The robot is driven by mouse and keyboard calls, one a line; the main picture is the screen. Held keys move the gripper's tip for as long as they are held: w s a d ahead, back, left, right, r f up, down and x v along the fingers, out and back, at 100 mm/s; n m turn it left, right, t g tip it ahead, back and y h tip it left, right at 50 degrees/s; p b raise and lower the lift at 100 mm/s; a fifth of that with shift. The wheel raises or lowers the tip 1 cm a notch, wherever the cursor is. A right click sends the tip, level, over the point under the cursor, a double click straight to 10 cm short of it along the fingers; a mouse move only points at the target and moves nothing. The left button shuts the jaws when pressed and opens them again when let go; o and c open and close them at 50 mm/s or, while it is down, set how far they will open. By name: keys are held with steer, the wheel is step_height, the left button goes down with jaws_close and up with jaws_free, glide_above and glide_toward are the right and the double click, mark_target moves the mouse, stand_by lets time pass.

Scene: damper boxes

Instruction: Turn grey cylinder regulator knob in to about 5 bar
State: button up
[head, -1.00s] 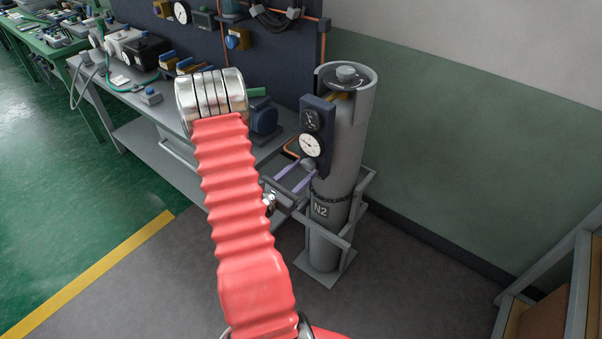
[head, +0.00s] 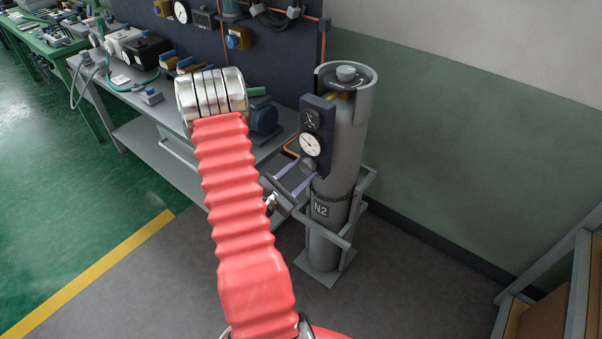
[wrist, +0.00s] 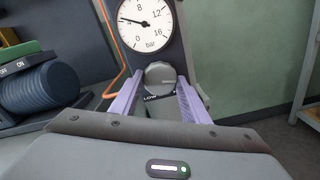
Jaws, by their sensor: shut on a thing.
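The grey regulator knob (wrist: 160,74) sits just under the pressure gauge (wrist: 146,22), facing me in the wrist view. My gripper (wrist: 160,84) has its two lavender fingers on either side of the knob and is shut on it. The gauge reads in bar, with marks from 0 to 16, and its needle points left, near where the 4 mark lies. In the head view the grey N2 cylinder (head: 347,140) stands upright with the dark regulator panel on its side.
A metal frame (head: 340,243) surrounds the cylinder's lower part. A workbench (head: 150,115) with devices stands at left. An orange pipe (wrist: 109,40) runs left of the gauge. Grey floor is clear in front, and a shelf (head: 572,260) stands at far right.

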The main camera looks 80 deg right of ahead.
steer(key=shift+w+d+r+m, duration=0.15)
steer(key=shift+w+m, duration=0.05)
steer(key=shift+m, duration=0.8)
steer(key=o, duration=0.8)
steer(key=shift+o, duration=1.3)
steer(key=shift+s, duration=0.15)
steer(key=shift+a, duration=0.2)
steer(key=v, duration=1.3)
steer(key=shift+w+a, duration=0.2)
steer(key=shift+a, duration=0.05)
